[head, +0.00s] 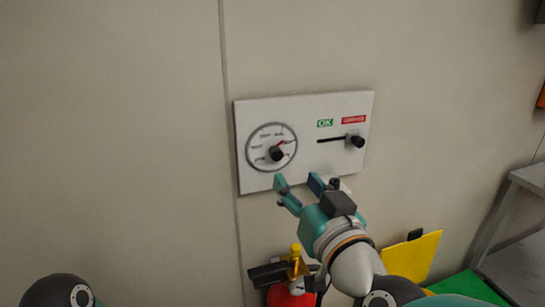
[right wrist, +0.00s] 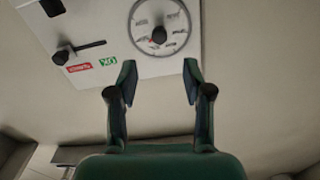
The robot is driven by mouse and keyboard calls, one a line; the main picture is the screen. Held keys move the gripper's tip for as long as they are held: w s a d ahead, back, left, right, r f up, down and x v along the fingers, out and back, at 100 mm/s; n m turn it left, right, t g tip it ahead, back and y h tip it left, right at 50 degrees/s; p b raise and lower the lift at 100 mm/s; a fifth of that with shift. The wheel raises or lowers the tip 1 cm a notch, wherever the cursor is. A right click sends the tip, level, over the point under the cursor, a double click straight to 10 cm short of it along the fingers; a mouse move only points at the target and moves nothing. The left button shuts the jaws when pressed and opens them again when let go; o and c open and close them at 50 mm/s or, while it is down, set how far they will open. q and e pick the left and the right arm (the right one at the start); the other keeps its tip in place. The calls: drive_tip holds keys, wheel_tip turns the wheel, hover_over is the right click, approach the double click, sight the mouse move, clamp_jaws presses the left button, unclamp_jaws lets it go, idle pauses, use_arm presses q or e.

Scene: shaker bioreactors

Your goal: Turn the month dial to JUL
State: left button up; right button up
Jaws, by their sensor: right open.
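The month dial (head: 271,147) is a round gauge with a dark ring on the left half of a white wall panel (head: 310,170). Its black knob (head: 276,154) has a red pointer mark aimed to the upper right. The month lettering is too small to read. The dial also shows in the right wrist view (right wrist: 161,24), ahead of the fingers and upside down. My right gripper (head: 297,184) is open and empty, just below the panel's lower edge and apart from the dial; its two fingers also show in the right wrist view (right wrist: 160,80). My left gripper is not in view.
A black slider knob (head: 356,141) on a slot sits on the panel's right half, beneath a green OK label (head: 325,123) and a red label (head: 353,119). Below are a red and yellow object (head: 294,275), a yellow sheet (head: 415,256) and a grey bench (head: 525,230).

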sight(277, 157)
drive_tip(key=x, duration=1.1)
drive_tip(key=shift+f, duration=0.1)
clamp_jaws()
drive_tip(key=shift+s+a, duration=0.1)
drive_tip(key=shift+a, duration=0.15)
drive_tip(key=shift+d+p, duration=0.15)
drive_tip(key=shift+p, duration=0.2)
